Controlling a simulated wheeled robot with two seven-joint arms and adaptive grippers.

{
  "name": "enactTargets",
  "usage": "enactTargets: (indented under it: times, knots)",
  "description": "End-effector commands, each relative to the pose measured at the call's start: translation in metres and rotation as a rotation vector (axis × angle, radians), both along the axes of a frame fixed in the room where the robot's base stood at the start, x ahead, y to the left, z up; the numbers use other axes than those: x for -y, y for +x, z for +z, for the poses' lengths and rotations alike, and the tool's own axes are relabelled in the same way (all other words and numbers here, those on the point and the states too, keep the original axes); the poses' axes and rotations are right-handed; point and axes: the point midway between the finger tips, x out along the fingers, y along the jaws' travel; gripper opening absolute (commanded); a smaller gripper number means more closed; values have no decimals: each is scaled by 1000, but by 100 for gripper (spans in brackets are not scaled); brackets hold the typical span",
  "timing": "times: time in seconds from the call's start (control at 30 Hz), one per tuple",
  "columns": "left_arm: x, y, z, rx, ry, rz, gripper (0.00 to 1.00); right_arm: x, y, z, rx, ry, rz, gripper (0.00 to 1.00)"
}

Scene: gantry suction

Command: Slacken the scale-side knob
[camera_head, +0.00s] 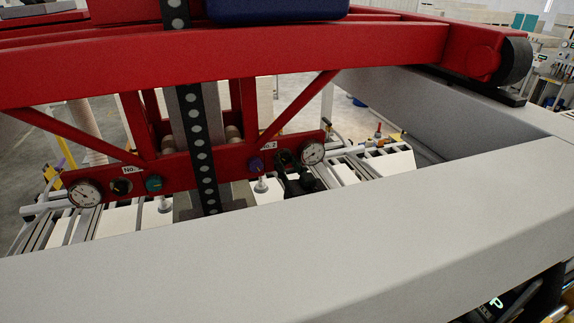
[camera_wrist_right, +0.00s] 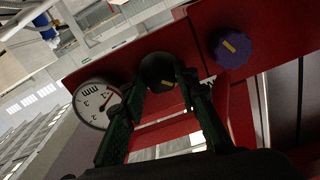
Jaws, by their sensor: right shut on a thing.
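The red panel marked No. 2 carries a round dial (camera_head: 312,152), a black knob (camera_head: 285,157) beside it and a purple knob (camera_head: 255,164). In the right wrist view, the dial (camera_wrist_right: 97,103) is at left, the black knob (camera_wrist_right: 158,68) with a yellow mark is in the middle, and the purple knob (camera_wrist_right: 231,46) is at upper right. My right gripper (camera_head: 287,170) reaches up to the black knob. In the wrist view its fingers (camera_wrist_right: 166,85) are shut on the knob's sides, partly hiding its lower rim. My left gripper is not in view.
The No. 1 end has another dial (camera_head: 84,193), a black knob (camera_head: 121,187) and a teal knob (camera_head: 153,183). A dotted black strip (camera_head: 202,150) stands between the ends. A wide grey beam (camera_head: 330,245) crosses the foreground, with a red beam (camera_head: 230,60) above.

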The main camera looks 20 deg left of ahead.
Motion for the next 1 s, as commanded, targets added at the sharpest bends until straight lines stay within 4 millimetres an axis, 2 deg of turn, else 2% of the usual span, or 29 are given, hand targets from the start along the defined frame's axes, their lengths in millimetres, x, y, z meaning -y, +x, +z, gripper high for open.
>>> enactTargets:
  times: [0.5,1.0]
  knots:
    - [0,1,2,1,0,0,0,0,1,-1,195,-293,-1,4]
    - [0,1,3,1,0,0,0,1,1,-1,246,-367,-1,4]
